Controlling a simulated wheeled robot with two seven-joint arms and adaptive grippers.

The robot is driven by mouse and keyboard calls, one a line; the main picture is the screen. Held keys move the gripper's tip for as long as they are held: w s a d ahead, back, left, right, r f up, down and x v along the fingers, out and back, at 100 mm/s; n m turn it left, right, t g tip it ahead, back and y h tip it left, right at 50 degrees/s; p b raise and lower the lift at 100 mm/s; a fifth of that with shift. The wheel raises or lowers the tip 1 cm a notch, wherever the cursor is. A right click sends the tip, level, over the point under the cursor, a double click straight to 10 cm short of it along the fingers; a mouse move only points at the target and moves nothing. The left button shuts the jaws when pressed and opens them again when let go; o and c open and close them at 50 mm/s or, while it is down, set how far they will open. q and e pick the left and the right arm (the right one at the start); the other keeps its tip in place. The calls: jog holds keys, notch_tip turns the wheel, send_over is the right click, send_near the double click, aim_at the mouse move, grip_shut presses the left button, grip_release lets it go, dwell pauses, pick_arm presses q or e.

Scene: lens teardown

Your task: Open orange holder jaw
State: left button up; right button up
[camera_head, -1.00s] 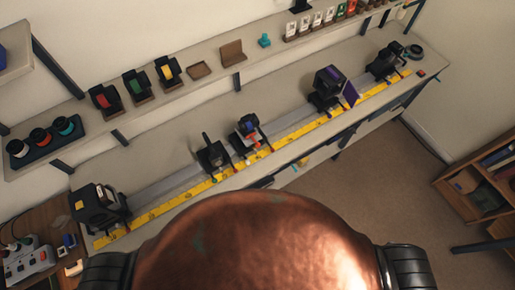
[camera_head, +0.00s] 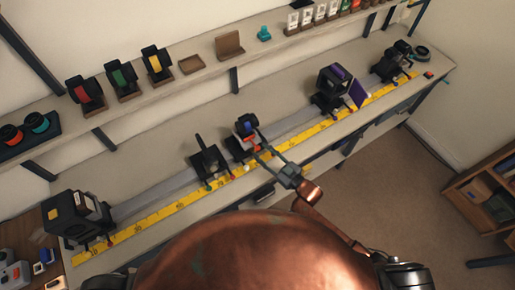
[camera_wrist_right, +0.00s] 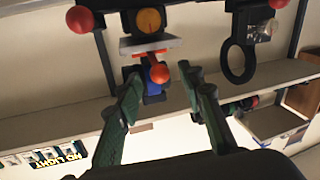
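The orange holder jaw (camera_wrist_right: 150,52) shows in the right wrist view as an orange-red piece with a round knob (camera_wrist_right: 159,72), below a grey plate and in front of a blue part. In the head view its dark holder (camera_head: 238,147), with a blue top, stands on the rail near the middle of the bench. My right gripper (camera_head: 265,152) reaches to the holder's right side. In the wrist view its two green fingers (camera_wrist_right: 163,88) are apart, with the knob near the gap between their tips. Contact cannot be told. My left gripper is not in view.
Another dark holder (camera_head: 206,160) stands close left on the rail. A black boxy unit (camera_head: 72,215) is at the rail's left end, and a unit with a purple plate (camera_head: 358,92) is to the right. A yellow ruler (camera_head: 165,210) runs along the front. A shelf (camera_head: 150,92) is behind.

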aim_at(258, 148)
jog(key=shift+x, duration=1.7)
grip_shut()
